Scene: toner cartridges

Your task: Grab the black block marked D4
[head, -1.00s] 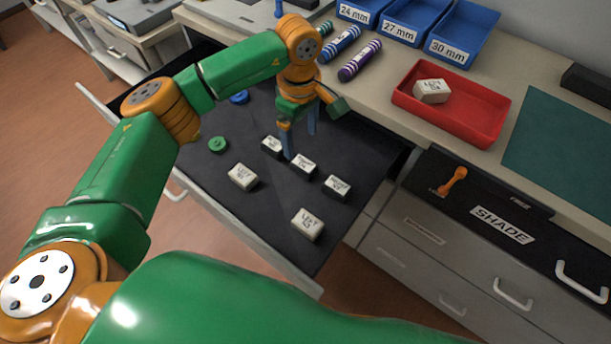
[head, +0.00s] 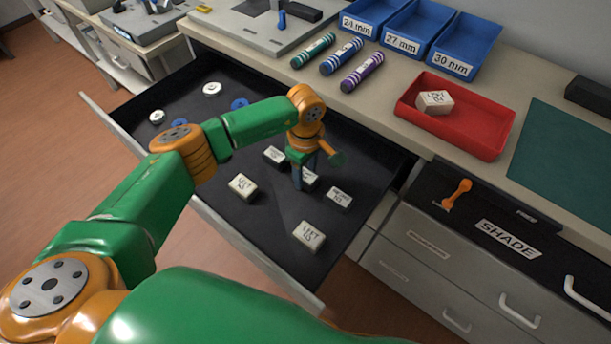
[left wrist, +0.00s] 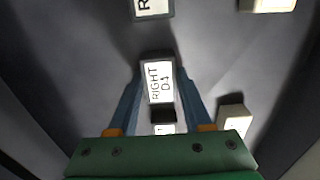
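The black block marked D4 (left wrist: 160,84) has a white label reading RIGHT D4. In the left wrist view it lies between the tips of my left gripper (left wrist: 161,80), whose blue fingers stand apart along its two sides. I cannot tell whether they touch it. In the head view my left gripper (head: 304,180) points down into the open drawer, partly covering this block (head: 311,179). Two similar black blocks with white labels lie beside it, one up-left (head: 275,156) and one to the right (head: 339,197). My right gripper is not in view.
Cream blocks lie in the drawer, one at left (head: 242,186) and one at front (head: 309,236). A red tray (head: 480,139) on the counter holds another cream block (head: 435,102). The drawer's front wall (head: 240,240) and the counter edge bound the space.

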